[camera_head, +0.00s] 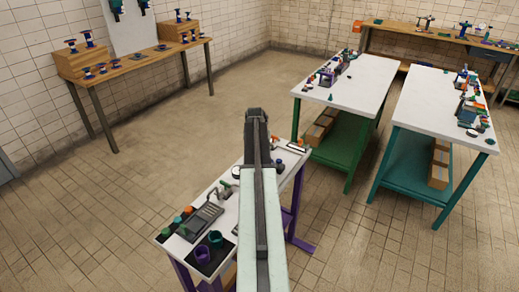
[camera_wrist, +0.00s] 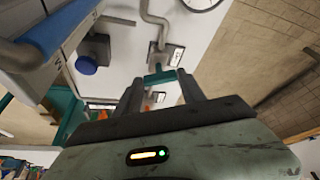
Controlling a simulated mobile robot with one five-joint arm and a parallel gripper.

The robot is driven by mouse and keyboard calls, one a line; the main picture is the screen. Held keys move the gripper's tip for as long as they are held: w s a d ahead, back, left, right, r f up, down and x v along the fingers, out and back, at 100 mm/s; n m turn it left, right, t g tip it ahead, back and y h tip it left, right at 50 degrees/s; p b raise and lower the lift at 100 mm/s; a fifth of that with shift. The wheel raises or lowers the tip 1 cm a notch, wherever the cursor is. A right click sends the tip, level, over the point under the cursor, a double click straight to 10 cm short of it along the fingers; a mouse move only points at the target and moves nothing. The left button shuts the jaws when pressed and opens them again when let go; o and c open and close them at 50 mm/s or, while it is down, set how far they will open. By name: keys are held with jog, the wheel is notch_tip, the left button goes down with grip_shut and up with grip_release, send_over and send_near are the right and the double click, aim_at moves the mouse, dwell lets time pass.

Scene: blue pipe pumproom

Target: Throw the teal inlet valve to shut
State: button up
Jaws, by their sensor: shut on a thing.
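In the wrist view, my gripper (camera_wrist: 160,79) has its two dark fingers on either side of a short teal bar (camera_wrist: 158,73), which I take to be the handle of the teal inlet valve, and is shut on it. A grey bent pipe (camera_wrist: 155,22) rises behind the bar, with a plate at its foot on a white surface. The valve's body and the lever's angle to the pipe are hard to make out. In the head view, my arm stretches over a white bench (camera_head: 222,187) with purple legs and hides the gripper and valve.
A blue cap (camera_wrist: 86,65) on a dark block and a round white dial (camera_wrist: 200,3) are near my gripper. Other benches stand beyond clear tiled floor (camera_head: 150,150).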

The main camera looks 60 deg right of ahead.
jog(key=m+g, duration=0.1)
jog(key=m, duration=0.3)
jog(key=shift+w+m+g, duration=0.2)
jog(key=shift+m+g, duration=0.2)
dwell(0.4)
jog(key=o, duration=1.4)
jog(key=shift+c, duration=0.2)
jog(key=p+v, duration=0.7)
jog(key=shift+a+r, duration=0.3)
jog(key=shift+r, duration=0.05)
jog(key=shift+w, duration=0.15)
